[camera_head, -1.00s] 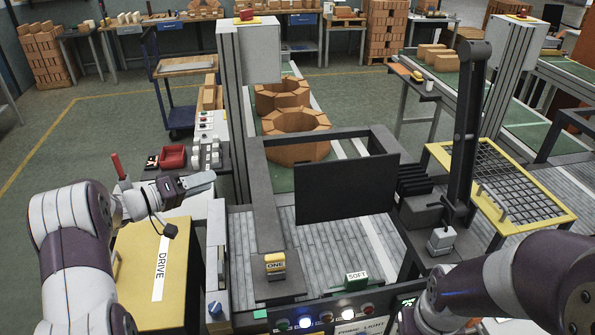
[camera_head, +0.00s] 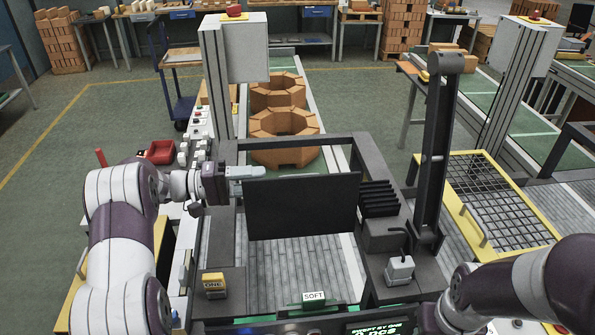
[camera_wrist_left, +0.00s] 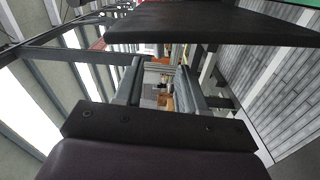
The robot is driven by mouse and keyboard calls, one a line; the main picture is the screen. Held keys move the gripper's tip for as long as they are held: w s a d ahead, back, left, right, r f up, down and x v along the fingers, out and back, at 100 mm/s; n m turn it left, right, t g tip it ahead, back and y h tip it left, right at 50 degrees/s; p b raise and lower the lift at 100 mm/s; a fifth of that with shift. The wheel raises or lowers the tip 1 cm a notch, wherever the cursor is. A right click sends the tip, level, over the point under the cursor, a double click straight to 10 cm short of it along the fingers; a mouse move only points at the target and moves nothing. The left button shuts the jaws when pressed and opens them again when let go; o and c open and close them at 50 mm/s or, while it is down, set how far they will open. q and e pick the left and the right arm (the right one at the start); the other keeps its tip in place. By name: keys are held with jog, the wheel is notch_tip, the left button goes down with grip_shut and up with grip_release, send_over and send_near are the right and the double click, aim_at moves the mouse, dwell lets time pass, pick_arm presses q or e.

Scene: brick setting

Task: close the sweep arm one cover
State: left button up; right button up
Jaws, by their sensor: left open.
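A flat black panel (camera_head: 302,207), which looks like the cover, stands upright across the frame over the conveyor, with black bellows at its right edge. A yellow block marked ONE (camera_head: 214,285) sits on the frame at front left. My left gripper (camera_head: 262,172) is at the panel's upper left corner, fingers pointing right. In the left wrist view its two fingers (camera_wrist_left: 160,88) are apart with nothing held between them, and the dark panel (camera_wrist_left: 210,24) runs close along one side. I cannot tell whether they touch. My right gripper is not in view; only my right arm shows at lower right.
A tall black post (camera_head: 436,150) rises right of the panel, beside a yellow-edged mesh guard (camera_head: 490,205). A grey cabinet on a post (camera_head: 236,50) stands behind my left gripper. Brick rings (camera_head: 285,135) lie on the belt beyond. A SOFT sign (camera_head: 314,296) is in front.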

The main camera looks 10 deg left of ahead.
aim_at(291, 178)
pick_arm(q)
jog(key=p+x, duration=0.1)
jog(key=x, duration=0.3)
jog(key=p+x, duration=0.1)
jog(key=x, duration=0.3)
jog(key=shift+d+r, duration=0.15)
jog(key=shift+r, duration=0.05)
jog(key=shift+w+d+f+p, duration=0.1)
jog(key=shift+d+p, duration=0.2)
jog(key=shift+a, duration=0.3)
jog(key=shift+d+f, duration=0.1)
grip_shut()
